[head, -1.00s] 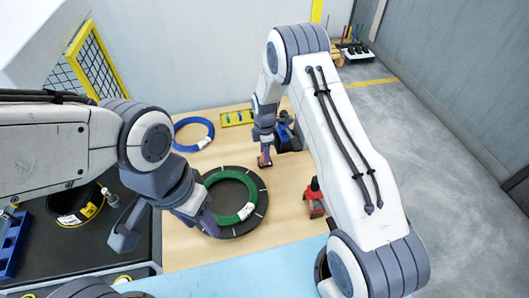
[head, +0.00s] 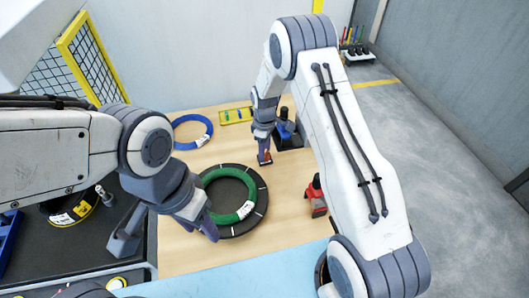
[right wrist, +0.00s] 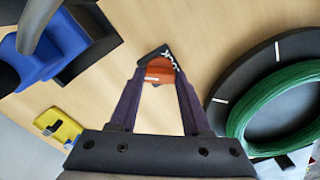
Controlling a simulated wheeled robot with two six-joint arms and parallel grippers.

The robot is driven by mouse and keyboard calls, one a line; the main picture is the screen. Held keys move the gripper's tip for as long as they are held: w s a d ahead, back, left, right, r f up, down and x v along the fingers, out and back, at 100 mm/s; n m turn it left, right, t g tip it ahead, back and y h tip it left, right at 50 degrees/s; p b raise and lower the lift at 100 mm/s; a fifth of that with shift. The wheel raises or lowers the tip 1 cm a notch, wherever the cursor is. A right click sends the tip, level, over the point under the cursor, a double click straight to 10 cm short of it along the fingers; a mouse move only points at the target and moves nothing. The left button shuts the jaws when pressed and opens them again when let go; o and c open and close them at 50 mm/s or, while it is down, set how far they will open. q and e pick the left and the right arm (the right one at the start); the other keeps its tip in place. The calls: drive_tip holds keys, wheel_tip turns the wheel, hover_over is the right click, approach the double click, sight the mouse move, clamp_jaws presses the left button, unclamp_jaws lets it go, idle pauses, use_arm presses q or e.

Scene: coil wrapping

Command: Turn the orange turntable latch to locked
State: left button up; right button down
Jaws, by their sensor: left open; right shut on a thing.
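The orange latch (right wrist: 159,71) shows in the right wrist view between the fingertips of my right gripper (right wrist: 156,80). A dark piece with white marks sits around its far side. In the head view the latch (head: 265,158) is a small orange spot under my right gripper (head: 264,154), which is shut on it. I cannot read the latch's position. The black turntable (head: 262,208) lies beside it with a green coil (head: 247,208) on top; it also shows in the right wrist view (right wrist: 232,88). My left gripper (head: 212,232) is open at the turntable's left front edge, partly hidden by its own wrist.
A blue coil (head: 177,122) and a yellow tray (head: 236,115) lie at the back of the wooden table. A blue-and-black device (head: 286,131) stands close behind my right gripper. A red tool (head: 315,197) stands right of the turntable. Bare wood lies at the front left.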

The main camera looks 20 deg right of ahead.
drive_tip(key=m+b, duration=0.1)
drive_tip(key=m, duration=0.4)
drive_tip(key=shift+m+b, duration=0.3)
drive_tip(key=m+b, duration=0.1)
drive_tip(key=m, duration=0.3)
drive_tip(key=shift+m, duration=0.4)
drive_tip(key=shift+w+r, duration=0.1)
drive_tip(key=shift+c, duration=1.8)
unclamp_jaws()
wheel_tip(320, 180, up, 10)
drive_tip(key=b, duration=0.2)
drive_tip(key=shift+r, duration=0.2)
